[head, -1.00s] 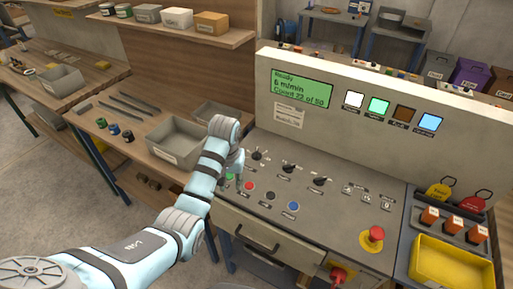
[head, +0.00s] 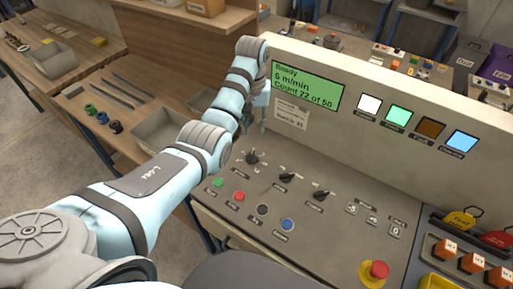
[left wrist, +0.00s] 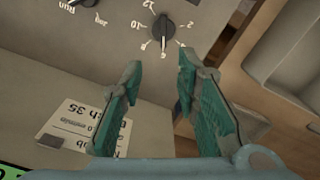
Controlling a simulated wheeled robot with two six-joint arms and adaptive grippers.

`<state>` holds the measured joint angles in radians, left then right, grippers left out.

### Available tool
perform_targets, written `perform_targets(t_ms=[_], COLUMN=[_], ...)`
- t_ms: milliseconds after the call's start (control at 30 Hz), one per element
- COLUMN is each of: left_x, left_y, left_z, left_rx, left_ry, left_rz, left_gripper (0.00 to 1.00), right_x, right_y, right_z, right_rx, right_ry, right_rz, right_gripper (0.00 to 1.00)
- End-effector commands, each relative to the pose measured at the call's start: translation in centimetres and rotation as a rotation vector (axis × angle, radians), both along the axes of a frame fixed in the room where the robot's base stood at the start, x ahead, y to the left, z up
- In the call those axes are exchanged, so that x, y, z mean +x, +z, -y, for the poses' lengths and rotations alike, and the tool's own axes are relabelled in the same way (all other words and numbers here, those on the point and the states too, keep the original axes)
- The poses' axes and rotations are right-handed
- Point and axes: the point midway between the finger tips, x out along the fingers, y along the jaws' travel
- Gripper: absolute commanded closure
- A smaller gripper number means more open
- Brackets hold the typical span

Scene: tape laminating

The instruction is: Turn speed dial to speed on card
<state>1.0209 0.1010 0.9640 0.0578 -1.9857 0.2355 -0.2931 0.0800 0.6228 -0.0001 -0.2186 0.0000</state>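The speed dial (head: 252,157) is the leftmost black knob on the sloping panel, with a numbered scale around it. It also shows at the top of the left wrist view (left wrist: 163,25); its exact setting is hard to read. The white card (head: 291,112) is on the upright console face under the green display (head: 306,83), which reads 6 m/min. In the left wrist view the card (left wrist: 88,130) is upside down and partly hidden by a finger. My left gripper (head: 262,122) is open and empty, above and behind the dial, not touching it. My right gripper is out of view.
Two more knobs (head: 287,177) sit right of the dial. Coloured push buttons (head: 239,196) line the panel's front, and a red emergency stop (head: 378,269) is at the right. A grey tray (head: 165,133) stands on the left bench.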

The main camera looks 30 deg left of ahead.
Motion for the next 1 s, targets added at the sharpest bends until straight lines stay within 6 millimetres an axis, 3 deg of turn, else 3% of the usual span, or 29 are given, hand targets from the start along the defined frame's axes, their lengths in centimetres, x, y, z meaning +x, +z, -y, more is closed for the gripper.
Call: perform_targets(t_ms=[33, 200, 400, 533, 767, 933, 1000], left_x=[-0.2, -0.2, -0.1, -0.1, -0.1, -0.1, -0.1], left_y=[-1.9, -6.8, -11.3, -12.3, -12.3, -12.3, -12.3], left_z=[-0.1, -0.2, -0.1, 0.0, 0.0, 0.0, 0.0], left_rx=[0.0, 0.0, 0.0, 0.0, 0.0, 0.0, 0.001], left_ry=[0.002, 0.004, 0.001, 0.0, -0.001, -0.001, -0.001], left_rz=[-0.005, -0.006, -0.003, -0.001, -0.001, -0.001, 0.0], left_gripper=[0.71, 0.71, 0.71, 0.71, 0.71, 0.98, 1.0], right_x=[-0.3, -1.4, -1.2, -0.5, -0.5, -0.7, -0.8], right_y=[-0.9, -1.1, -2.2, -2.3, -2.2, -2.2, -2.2], right_z=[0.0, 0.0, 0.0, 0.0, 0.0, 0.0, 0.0], right_rx=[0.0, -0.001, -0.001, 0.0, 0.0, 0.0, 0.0], right_ry=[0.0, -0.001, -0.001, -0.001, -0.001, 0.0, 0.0], right_rz=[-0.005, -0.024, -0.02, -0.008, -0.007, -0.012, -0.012], right_gripper=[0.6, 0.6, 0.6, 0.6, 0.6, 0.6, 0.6])
